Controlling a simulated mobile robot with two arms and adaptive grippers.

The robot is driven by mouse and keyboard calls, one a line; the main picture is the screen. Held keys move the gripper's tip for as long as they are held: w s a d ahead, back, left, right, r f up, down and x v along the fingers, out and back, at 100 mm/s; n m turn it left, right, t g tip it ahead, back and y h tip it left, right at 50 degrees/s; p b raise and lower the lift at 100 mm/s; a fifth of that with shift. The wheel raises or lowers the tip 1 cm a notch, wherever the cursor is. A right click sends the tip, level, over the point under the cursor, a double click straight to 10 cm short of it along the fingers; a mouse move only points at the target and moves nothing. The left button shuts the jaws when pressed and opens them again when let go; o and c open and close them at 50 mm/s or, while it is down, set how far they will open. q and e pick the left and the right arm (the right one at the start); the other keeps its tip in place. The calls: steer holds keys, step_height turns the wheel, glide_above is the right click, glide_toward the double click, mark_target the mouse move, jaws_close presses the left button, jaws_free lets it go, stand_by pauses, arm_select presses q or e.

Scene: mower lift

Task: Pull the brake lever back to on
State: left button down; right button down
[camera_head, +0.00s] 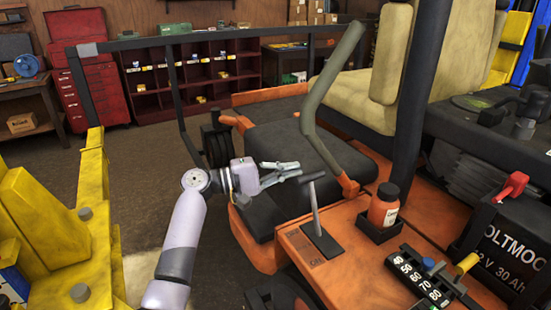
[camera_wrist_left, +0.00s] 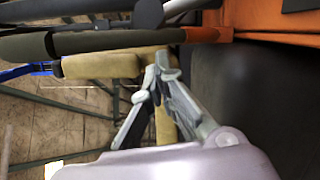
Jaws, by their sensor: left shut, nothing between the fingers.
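The brake lever (camera_head: 315,208) is a thin grey shaft with a dark T-shaped handle, rising from a dark slot plate on the mower's orange panel (camera_head: 350,245). It stands nearly upright, its top leaning slightly left in the head view. My left gripper (camera_head: 296,170) is shut and empty, just left of the handle, with a small gap showing in the picture. In the left wrist view its fingertips (camera_wrist_left: 163,65) are together, and what looks like the lever's handle (camera_wrist_left: 149,14) shows at the top edge. The lettering beside the slot is too small to read surely. My right gripper is not in view.
An olive bent bar (camera_head: 318,125) rises behind the lever. An orange-brown bottle (camera_head: 384,207) stands in a dark holder to its right, near a black number panel (camera_head: 425,280) and a black battery (camera_head: 510,245). A dark upright post (camera_head: 412,110) stands farther right.

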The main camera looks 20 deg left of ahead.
arm_select(q)
steer(key=shift+s+d+r, duration=0.15)
steer(key=shift+s+d, duration=0.3)
steer(key=shift+s, duration=0.1)
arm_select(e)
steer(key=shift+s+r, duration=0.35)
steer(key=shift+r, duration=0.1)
arm_select(q)
steer(key=shift+r, duration=0.1)
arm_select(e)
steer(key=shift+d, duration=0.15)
arm_select(q)
steer(key=s+d+r+m+y, duration=0.2)
steer(key=s+d+m, duration=0.6)
steer(key=s+d, duration=0.2)
steer(key=shift+s+d+r+m, duration=0.35)
steer(key=shift+m, duration=0.05)
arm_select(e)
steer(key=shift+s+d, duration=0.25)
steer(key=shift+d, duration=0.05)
